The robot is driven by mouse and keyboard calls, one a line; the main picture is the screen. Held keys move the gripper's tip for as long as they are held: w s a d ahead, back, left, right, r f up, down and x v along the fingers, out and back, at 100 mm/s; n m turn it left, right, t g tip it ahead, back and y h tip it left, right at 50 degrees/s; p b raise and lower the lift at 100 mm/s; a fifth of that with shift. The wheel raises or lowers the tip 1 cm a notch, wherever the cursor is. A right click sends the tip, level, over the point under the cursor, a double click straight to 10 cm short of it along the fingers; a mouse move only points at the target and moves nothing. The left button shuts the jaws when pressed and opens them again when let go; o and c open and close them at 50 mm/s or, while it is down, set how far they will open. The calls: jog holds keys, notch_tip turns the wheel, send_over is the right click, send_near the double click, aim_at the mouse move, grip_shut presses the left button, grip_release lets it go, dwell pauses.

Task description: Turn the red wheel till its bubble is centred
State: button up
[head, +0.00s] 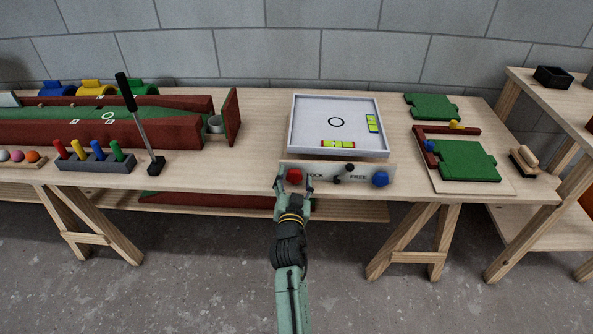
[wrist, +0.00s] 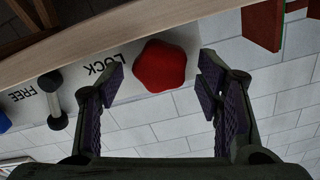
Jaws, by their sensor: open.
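The red wheel (head: 293,176) is a lobed knob at the left end of the white front panel, beside the word LOCK. My gripper (head: 293,189) is open in front of it. In the wrist view the red wheel (wrist: 160,66) lies between the fingertips of my gripper (wrist: 162,80), with a gap on each side; how deep it sits between them is unclear. A yellow-green vial (head: 338,144) with red marks lies along the tray's front edge. Another vial (head: 372,123) with blue marks lies along its right side. The bubbles are too small to place surely.
The white tray (head: 313,112) with a black ring stands behind the panel. A black lever (wrist: 57,100) sits between LOCK and FREE. A blue wheel (head: 380,178) is at the panel's right end. A putter (head: 140,125) stands left; green puzzle pieces (head: 467,161) lie right.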

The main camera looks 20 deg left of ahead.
jog(key=shift+w, duration=0.15)
jog(key=shift+c, duration=0.3)
jog(key=shift+r, duration=0.1)
jog(key=c, duration=1.1)
